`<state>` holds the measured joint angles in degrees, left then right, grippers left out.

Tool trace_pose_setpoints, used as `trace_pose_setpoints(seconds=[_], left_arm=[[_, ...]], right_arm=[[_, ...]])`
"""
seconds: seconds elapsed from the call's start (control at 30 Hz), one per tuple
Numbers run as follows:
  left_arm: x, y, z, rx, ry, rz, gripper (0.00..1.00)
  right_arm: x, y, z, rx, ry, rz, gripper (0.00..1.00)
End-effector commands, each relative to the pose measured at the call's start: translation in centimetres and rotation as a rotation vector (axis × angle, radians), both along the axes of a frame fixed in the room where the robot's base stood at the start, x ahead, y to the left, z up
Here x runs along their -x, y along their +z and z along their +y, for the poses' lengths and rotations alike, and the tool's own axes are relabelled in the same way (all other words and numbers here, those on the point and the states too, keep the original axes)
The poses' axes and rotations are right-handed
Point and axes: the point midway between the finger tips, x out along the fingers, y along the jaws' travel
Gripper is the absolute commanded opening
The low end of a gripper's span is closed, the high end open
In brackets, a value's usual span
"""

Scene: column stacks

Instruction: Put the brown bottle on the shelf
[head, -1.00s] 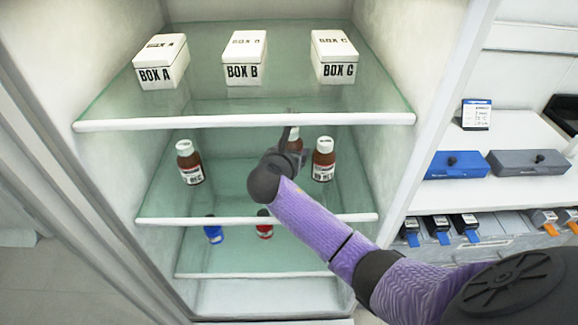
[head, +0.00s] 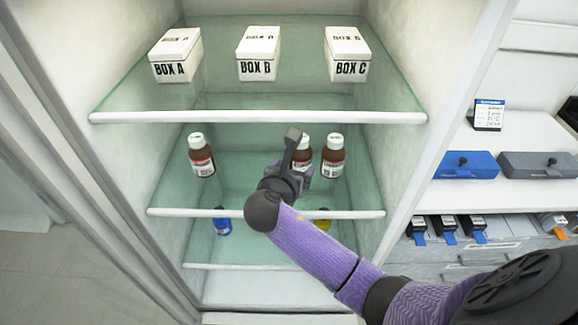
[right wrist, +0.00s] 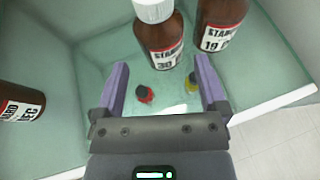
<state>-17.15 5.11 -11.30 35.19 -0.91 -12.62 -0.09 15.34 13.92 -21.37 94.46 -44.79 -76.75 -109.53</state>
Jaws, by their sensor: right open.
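Three brown bottles with white caps stand upright on the middle glass shelf (head: 190,212): a left one (head: 201,156), a middle one (head: 303,146) and a right one (head: 333,156). My right gripper (head: 300,156) is open in front of the middle bottle and partly hides it in the head view. In the right wrist view the middle bottle (right wrist: 161,40), marked 30, stands just beyond the two purple fingertips, with nothing gripped. The right bottle (right wrist: 219,25), marked 19, is close by on the right. My left gripper is out of view.
Three white boxes, A (head: 175,57), B (head: 258,55) and C (head: 347,55), stand on the upper shelf (head: 250,117). Below are a blue item (head: 222,222), a yellow one (head: 322,222) and a red one (right wrist: 145,94). The cabinet side wall (head: 420,150) bounds the right.

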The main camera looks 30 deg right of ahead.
Motion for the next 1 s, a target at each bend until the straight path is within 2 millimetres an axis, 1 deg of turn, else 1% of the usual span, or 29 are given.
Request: trace_pose_setpoints(seconds=[0.03, 0.1, 0.23, 0.37, 0.7, 0.77, 0.83, 0.87, 0.9, 0.97, 1.0], left_arm=[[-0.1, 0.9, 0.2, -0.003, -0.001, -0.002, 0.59], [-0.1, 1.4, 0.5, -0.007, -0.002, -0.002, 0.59], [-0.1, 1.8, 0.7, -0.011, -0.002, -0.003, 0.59], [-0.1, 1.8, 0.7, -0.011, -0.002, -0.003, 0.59], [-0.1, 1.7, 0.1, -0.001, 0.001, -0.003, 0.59], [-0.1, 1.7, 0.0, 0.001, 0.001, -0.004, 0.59], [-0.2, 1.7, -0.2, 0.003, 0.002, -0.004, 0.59], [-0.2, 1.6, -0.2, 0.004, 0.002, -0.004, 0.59], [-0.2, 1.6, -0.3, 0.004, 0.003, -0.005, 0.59], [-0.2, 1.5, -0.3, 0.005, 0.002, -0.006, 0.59], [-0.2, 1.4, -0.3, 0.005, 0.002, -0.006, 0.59]], right_arm=[[0.8, 0.9, 1.0, -0.002, 0.002, -0.001, 0.92], [1.9, 1.6, 2.1, -0.003, 0.002, -0.002, 0.92], [3.1, 2.1, 3.5, -0.001, 0.001, 0.0, 0.92], [3.6, 2.3, 3.9, 0.001, 0.0, -0.001, 0.92], [3.5, 2.2, 3.9, 0.001, 0.0, -0.001, 0.92], [3.7, 1.9, 3.9, -0.022, -0.007, -0.006, 0.92], [4.9, 0.5, 4.1, -0.152, -0.053, -0.041, 0.92], [5.7, -0.5, 4.3, -0.246, -0.091, -0.067, 0.92], [7.1, -1.9, 4.6, -0.393, -0.161, -0.108, 0.92], [9.4, -4.0, 5.3, -0.627, -0.299, -0.171, 0.92], [10.9, -5.3, 5.7, -0.772, -0.403, -0.212, 0.92]])
